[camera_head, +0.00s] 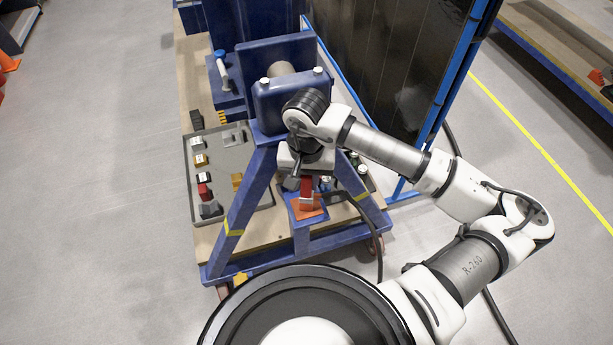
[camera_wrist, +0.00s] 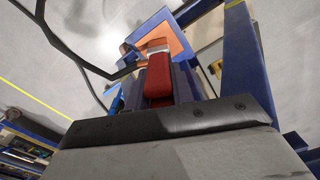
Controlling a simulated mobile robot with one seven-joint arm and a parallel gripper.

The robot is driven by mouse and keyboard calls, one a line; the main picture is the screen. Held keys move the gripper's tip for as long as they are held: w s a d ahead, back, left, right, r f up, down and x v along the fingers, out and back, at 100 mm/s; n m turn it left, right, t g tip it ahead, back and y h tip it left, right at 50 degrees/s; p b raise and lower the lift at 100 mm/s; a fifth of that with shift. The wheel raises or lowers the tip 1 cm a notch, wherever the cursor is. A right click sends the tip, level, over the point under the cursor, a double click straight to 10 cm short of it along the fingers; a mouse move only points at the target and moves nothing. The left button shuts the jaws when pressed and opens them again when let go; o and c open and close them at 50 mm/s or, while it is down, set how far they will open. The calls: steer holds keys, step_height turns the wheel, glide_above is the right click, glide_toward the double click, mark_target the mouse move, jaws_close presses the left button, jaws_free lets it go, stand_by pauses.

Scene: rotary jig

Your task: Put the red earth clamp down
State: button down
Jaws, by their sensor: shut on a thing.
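The red earth clamp (camera_head: 306,187) hangs at the end of my gripper (camera_head: 305,180), just in front of the blue frame. In the wrist view the red clamp (camera_wrist: 158,80) sits between the fingers of my gripper (camera_wrist: 160,92), which is shut on it. Its pale metal end points at an orange plate (camera_wrist: 172,38). The head view also shows the orange plate (camera_head: 306,209), on a blue block low on the frame. I cannot tell whether the clamp touches the plate.
A blue A-frame stand (camera_head: 245,212) rises on both sides of the clamp. A grey tray (camera_head: 227,192) with several small parts lies to the left. A black cable (camera_head: 366,217) loops to the right. Open grey floor (camera_head: 90,200) lies at far left.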

steer(key=shift+f+b, duration=0.25)
steer(key=shift+b, duration=0.1)
steer(key=c, duration=1.2)
jaws_free()
steer(key=shift+r+p, duration=0.35)
steer(key=shift+p, duration=0.05)
step_height(320, 180, up, 12)
steer(key=b, duration=0.2)
steer(key=shift+f+b, duration=0.15)
steer(key=shift+b, duration=0.2)
